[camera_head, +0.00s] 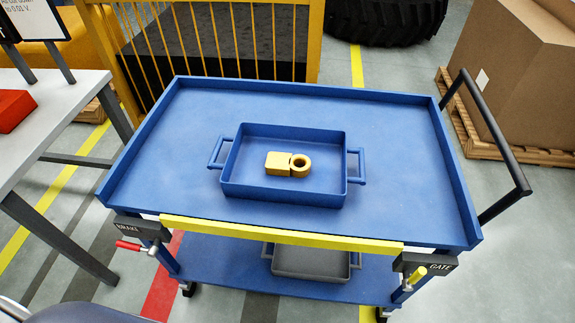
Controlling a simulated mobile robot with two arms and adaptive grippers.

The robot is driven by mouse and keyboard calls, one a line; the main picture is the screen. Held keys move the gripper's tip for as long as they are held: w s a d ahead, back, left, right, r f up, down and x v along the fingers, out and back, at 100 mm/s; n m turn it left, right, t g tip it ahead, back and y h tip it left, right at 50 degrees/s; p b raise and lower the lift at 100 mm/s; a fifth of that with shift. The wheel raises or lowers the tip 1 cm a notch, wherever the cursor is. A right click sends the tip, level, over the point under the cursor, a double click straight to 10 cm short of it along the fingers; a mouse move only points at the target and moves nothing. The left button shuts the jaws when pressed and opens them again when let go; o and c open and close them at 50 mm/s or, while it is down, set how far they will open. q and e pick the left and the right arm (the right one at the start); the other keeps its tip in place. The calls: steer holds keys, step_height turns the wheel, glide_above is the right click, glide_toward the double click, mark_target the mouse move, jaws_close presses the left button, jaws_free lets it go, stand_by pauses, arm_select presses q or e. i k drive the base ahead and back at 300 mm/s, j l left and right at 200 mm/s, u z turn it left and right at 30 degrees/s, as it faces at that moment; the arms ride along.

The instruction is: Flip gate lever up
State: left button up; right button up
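The gate lever (416,274) has a yellow grip and sits below the black GATE box (428,264) at the cart's front right corner. Its grip slants from lower left to upper right in the picture. I cannot tell from this view whether it counts as up or down. A yellow gate bar (280,233) runs along the front edge of the blue cart (300,110). Neither of my grippers is in view.
A red-handled lever (130,246) sits by the BRAKE box (128,228) at the front left. A blue tray (285,193) holds a yellow part (279,162). A grey tray (312,262) is on the lower shelf. A black handle (495,150) juts out right. A table (50,110) stands left.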

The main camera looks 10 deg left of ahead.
mark_target(407, 286)
steer(key=l+z, duration=0.1)
steer(key=z, duration=0.35)
steer(key=i+l+z, duration=0.1)
steer(key=z, duration=0.3)
